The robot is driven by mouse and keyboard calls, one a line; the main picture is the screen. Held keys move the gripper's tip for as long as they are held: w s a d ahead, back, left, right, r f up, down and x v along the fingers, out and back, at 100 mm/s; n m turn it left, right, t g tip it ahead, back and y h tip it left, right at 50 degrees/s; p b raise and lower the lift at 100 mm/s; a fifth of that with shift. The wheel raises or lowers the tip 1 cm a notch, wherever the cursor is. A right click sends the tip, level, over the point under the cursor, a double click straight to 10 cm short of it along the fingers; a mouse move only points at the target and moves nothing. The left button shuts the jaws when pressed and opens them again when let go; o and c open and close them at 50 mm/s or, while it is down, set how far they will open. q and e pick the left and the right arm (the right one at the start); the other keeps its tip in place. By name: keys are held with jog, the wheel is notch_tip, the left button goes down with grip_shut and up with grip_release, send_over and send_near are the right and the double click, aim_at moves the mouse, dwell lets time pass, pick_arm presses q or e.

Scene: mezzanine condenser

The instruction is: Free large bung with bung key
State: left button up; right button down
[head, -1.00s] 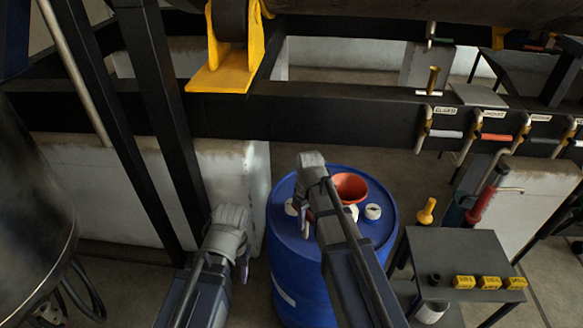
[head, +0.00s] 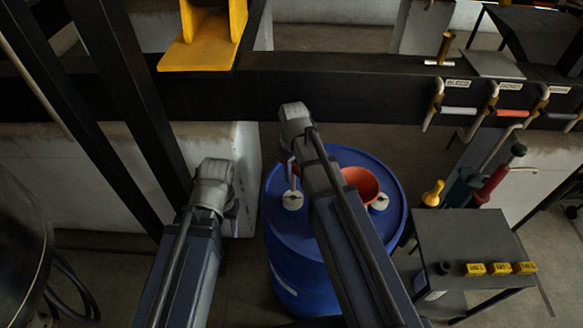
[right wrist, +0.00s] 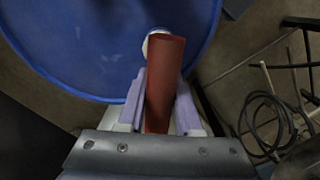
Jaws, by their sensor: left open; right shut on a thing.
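The blue drum (head: 335,235) stands upright in the head view. A white bung (head: 292,200) sits in the left of its lid, just below my right gripper (head: 291,176). In the right wrist view my right gripper (right wrist: 160,98) is shut on a red-brown bar, apparently the bung key (right wrist: 162,85). The bar's far end overlaps a white bung (right wrist: 155,38); I cannot tell whether they touch. Another white fitting (head: 380,202) shows at the right of the lid. My left gripper (head: 234,212) is open and empty, left of the drum. I cannot tell which bung is large.
An orange funnel (head: 362,183) stands on the lid beside my right arm. A dark side table (head: 470,245) at right carries yellow blocks (head: 500,268). A black beam (head: 350,95) crosses behind the drum. A hose (right wrist: 270,120) lies on the floor.

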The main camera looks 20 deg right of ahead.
aim_at(293, 190)
jog(key=shift+f, duration=0.25)
jog(key=shift+f+b, duration=2.7)
jog(key=shift+b, duration=0.25)
jog(key=n, duration=0.2)
jog(key=shift+r+n, duration=0.1)
jog(key=shift+n, duration=0.3)
jog(key=n, duration=0.5)
jog(key=shift+n, duration=0.3)
jog(key=n, duration=0.7)
jog(key=shift+n, duration=0.4)
jog(key=shift+r+p, duration=2.5)
jog(key=shift+p, duration=0.15)
